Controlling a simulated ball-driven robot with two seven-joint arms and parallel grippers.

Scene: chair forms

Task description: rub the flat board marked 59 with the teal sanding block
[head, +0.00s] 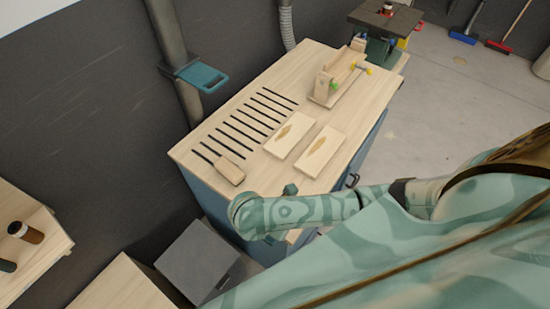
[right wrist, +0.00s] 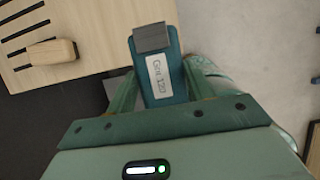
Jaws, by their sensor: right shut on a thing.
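In the right wrist view my right gripper (right wrist: 158,82) is shut on the teal sanding block (right wrist: 173,55), which has a white label and a grey end. It holds the block near the bench edge, beyond the broad end of a wooden block. In the head view my right arm reaches to the near-left bench corner, and the gripper cannot be clearly made out. Two pale flat boards lie side by side on the bench, a left board (head: 280,148) and a right board (head: 312,164). Each has a brownish patch. No number is readable on either. My left gripper is not in view.
The wooden bench (head: 215,125) has several dark slots or strips. The wooden block (head: 229,171) lies at their near end and shows in the right wrist view (right wrist: 45,52). A wooden jig (head: 327,92) with yellow parts stands at the back right. A grey box (head: 196,262) stands below.

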